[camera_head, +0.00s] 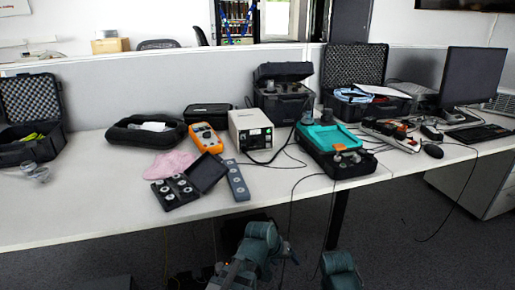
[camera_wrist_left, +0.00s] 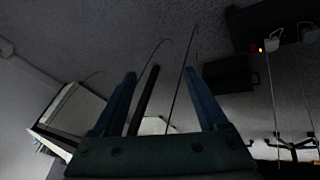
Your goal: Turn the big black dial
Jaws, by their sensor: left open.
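A teal-topped device (camera_head: 331,137) in a black case stands on the desk, right of centre in the head view. Small dark knob-like parts show on and around it, too small to tell which is the big black dial. My left gripper (camera_wrist_left: 159,75) shows in the left wrist view with its two blue fingers spread apart and nothing between them. It points at the dark floor, away from the device. In the head view my left arm is low, below the desk's front edge. The dial does not show in the wrist view. My right gripper is out of sight.
The white desk (camera_head: 90,212) holds an orange meter (camera_head: 205,138), a white instrument box (camera_head: 251,130), an open black weight case (camera_head: 176,190) and a pink cloth (camera_head: 170,164). A monitor (camera_head: 471,76) stands at right. Cables hang over the front edge. The desk's left front is clear.

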